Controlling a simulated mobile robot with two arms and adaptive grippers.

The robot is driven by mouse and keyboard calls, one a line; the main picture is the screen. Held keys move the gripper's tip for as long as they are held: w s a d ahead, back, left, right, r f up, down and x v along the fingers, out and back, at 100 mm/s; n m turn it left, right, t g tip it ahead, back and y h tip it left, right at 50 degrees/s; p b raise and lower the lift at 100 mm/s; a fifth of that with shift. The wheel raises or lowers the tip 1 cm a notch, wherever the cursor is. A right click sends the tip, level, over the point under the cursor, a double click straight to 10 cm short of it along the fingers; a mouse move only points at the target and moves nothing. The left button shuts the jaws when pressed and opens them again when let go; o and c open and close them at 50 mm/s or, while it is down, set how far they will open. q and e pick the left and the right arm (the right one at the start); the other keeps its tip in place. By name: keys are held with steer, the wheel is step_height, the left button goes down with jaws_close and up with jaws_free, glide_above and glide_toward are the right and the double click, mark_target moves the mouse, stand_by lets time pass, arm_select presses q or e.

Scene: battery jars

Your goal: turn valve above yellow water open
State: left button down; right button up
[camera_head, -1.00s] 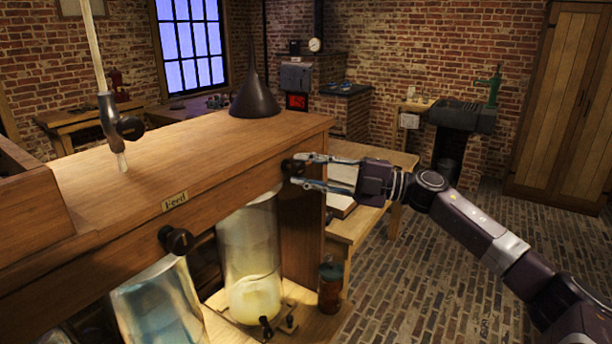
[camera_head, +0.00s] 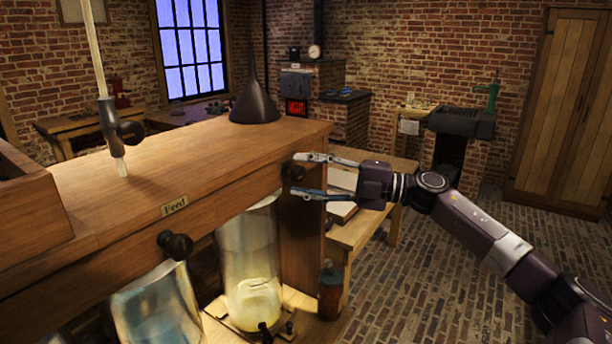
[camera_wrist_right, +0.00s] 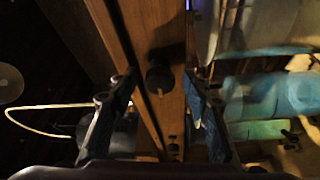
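The glass jar with yellow water (camera_head: 252,295) stands under the wooden beam (camera_head: 110,237), its liquid low in the jar. A dark round valve knob (camera_head: 291,171) sits on the beam's front face above that jar. My right gripper (camera_head: 296,174) is open, one finger above and one below this knob, with gaps at both fingers. In the right wrist view a dark round knob (camera_wrist_right: 159,79) shows between the two spread fingers (camera_wrist_right: 160,103). I cannot tell how far the valve is turned. My left gripper is out of view.
Another dark knob (camera_head: 176,244) sits on the beam above a jar of blue water (camera_head: 158,312). A reddish bottle (camera_head: 330,291) stands right of the yellow jar.

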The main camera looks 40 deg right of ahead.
steer(key=shift+d, duration=0.1)
steer(key=shift+s+d+f, duration=0.15)
steer(key=shift+s+d, duration=0.2)
steer(key=shift+s, duration=0.05)
steer(key=v, duration=1)
steer(key=shift+s+d, duration=0.2)
steer(key=shift+s, duration=0.1)
